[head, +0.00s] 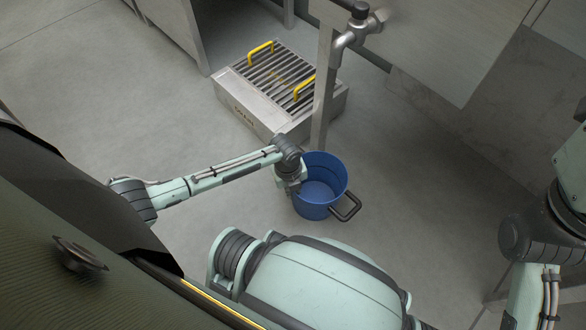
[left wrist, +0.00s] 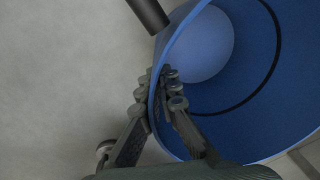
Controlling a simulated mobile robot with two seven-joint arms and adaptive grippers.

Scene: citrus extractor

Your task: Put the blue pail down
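The blue pail (head: 322,193) is upright, with its open top facing up and its dark handle (head: 348,208) sticking out at its lower right. My left gripper (head: 297,186) is at the pail's left rim. In the left wrist view the fingers (left wrist: 162,98) pinch the wall of the pail (left wrist: 240,95), one finger outside and one inside. The pail looks empty inside. Its underside is hidden, so I cannot tell whether it touches the floor. My right arm shows at the right edge of the head view, but its gripper is out of view.
A metal grate box (head: 277,88) with yellow handles sits on the floor behind the pail. A metal post (head: 323,95) with a pipe fitting (head: 352,35) stands close behind the pail. Grey floor (head: 130,100) is clear on the left and to the right of the pail.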

